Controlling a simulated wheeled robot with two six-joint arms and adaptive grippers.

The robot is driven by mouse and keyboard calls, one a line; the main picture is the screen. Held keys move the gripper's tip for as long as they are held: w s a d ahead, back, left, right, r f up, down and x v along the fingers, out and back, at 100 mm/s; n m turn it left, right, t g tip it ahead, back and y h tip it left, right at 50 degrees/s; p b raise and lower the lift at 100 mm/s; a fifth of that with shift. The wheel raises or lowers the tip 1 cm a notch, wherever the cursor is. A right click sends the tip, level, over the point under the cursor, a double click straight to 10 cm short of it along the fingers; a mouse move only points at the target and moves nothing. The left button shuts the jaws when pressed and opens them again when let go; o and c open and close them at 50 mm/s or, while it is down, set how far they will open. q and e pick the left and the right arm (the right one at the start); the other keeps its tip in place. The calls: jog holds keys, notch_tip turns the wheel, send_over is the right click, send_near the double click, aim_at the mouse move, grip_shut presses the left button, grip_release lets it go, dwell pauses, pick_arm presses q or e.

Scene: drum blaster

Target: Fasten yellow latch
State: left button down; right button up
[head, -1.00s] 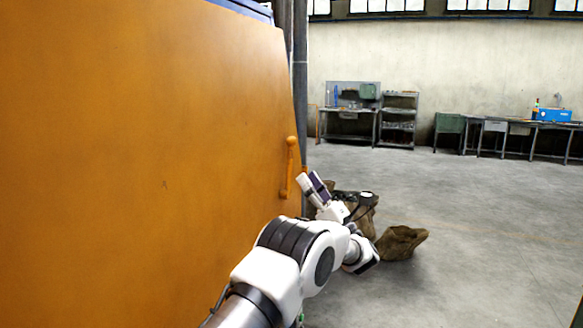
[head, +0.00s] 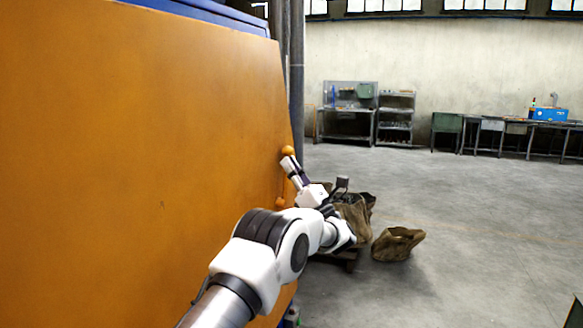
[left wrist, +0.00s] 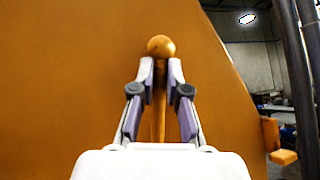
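The yellow latch is an orange-yellow lever handle with a round ball at its upper end (head: 287,150), on the right edge of the large orange panel. Its lower pivot (head: 280,202) shows below my gripper in the head view. My left gripper (head: 288,166) is at the handle, just under the ball. In the left wrist view, the ball (left wrist: 161,46) stands above the fingertips and the shaft (left wrist: 159,100) runs between the two fingers. The fingers look open, with small gaps beside the shaft; contact at the tips is unclear. My right gripper is not in view.
The orange panel (head: 140,150) fills the left side. A small orange block (left wrist: 282,156) sticks out beyond its edge. Brown sacks (head: 397,244) lie on the floor to the right. Workbenches (head: 345,124) stand along the far wall. The floor between is clear.

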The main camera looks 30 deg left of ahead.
pick_arm(q)
jog(key=w+a+f+m+t+h+p, duration=0.1)
jog(key=w+f+m+h, duration=0.3)
jog(key=m, duration=0.5)
jog(key=w+a+f+m+t+h+p, duration=0.1)
jog(key=w+f+m+t+h, duration=0.3)
jog(key=m+h, duration=0.5)
jog(key=shift+f+m+p, duration=0.3)
jog(key=shift+f+p, duration=0.3)
jog(key=shift+p, duration=0.25)
jog(key=c, duration=1.2)
grip_release()
jog(key=shift+f, duration=0.1)
jog(key=shift+a+f, duration=0.1)
jog(key=shift+a, duration=0.05)
